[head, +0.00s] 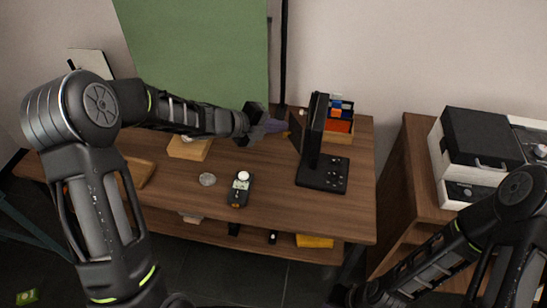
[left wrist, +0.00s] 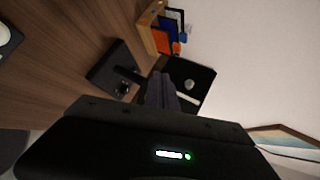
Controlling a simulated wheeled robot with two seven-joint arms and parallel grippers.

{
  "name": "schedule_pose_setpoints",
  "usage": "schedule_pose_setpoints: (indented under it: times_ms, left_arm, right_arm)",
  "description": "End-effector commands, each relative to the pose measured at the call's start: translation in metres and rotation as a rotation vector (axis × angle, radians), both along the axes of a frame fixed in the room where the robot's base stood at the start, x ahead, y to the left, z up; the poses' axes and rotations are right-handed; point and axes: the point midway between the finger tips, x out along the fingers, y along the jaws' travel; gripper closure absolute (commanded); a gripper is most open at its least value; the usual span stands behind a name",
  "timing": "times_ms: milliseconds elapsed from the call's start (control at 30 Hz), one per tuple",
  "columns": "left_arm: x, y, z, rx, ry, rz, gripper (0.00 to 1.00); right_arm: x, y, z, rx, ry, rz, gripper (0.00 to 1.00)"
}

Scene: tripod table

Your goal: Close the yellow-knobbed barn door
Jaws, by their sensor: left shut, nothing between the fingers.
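A black lamp-like device stands on the wooden table (head: 265,205), with a flat base (head: 322,176) and an upright black panel (head: 317,118). A thin dark flap (head: 296,131), seemingly a barn door, sticks out on the panel's left side. A small yellowish spot shows by the flap, partly behind my gripper; I cannot tell if it is the knob. My left gripper (head: 274,125) is shut and empty, just left of the flap; contact is unclear. In the left wrist view its fingers (left wrist: 162,92) point toward the dark panel (left wrist: 190,82). My right arm is at lower right; its fingers are not clear.
A wooden organizer with coloured items (head: 340,120) stands behind the device. A handheld meter (head: 240,190), a glass disc (head: 207,179) and a wooden block (head: 190,148) lie on the table. A printer-like machine (head: 480,150) stands on a cabinet at right. A green backdrop hangs behind.

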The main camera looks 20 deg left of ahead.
Motion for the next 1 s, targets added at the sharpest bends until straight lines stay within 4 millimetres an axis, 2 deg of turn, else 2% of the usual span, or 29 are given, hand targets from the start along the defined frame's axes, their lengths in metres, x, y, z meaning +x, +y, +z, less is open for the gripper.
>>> schedule_pose_setpoints:
  times_ms: [1000]
  left_arm:
    - [-0.011, -0.013, 0.0, 0.0, 0.0, -0.002, 1.0]
  right_arm:
    - [0.0, 0.0, -0.009, 0.0, 0.0, 0.0, 1.0]
